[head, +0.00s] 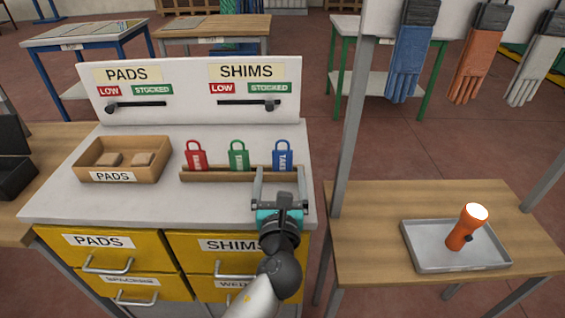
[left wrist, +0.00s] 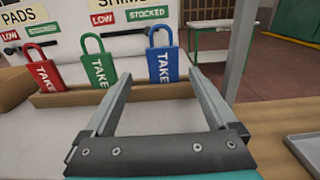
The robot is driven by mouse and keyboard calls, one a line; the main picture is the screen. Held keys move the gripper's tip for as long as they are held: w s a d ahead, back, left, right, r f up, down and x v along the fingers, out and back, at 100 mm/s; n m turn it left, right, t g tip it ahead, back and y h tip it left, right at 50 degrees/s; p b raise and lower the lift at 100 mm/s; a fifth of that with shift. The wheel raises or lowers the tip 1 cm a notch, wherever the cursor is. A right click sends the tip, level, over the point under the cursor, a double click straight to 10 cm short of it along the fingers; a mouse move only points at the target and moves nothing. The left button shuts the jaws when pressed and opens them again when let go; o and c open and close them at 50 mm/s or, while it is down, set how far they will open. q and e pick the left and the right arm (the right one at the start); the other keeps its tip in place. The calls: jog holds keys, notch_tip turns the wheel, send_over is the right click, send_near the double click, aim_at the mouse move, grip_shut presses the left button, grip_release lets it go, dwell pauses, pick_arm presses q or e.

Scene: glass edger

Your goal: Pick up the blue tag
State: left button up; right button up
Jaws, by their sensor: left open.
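The blue tag (head: 283,156) is shaped like a padlock with a loop on top. It stands upright at the right end of a wooden rack (head: 215,177), to the right of the green tag (head: 238,157) and the red tag (head: 196,157). My left gripper (head: 279,176) is open and empty, in front of the blue tag in the head view. In the left wrist view the blue tag (left wrist: 163,64) lies beyond the fingertips, between them and nearer the right one. The fingers appear apart from it. My right gripper is not in view.
A box of pads (head: 123,160) sits left on the white cabinet top (head: 75,204). The slider board (head: 190,92) stands behind the tags. A grey post (head: 349,130) rises to the right. A metal tray (head: 480,257) with an orange flashlight (head: 464,230) lies on the right table.

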aim_at(282, 163)
pick_arm(q)
jog(key=shift+w+d+f+b, duration=0.15)
jog(key=shift+w+b, duration=0.15)
jog(key=shift+w, duration=1.05)
jog(key=shift+w+d+f+b, duration=0.1)
jog(key=shift+w+b, duration=0.2)
jog(key=shift+w, duration=1)
jog(key=c, duration=1.4)
jog(key=shift+r, duration=0.1)
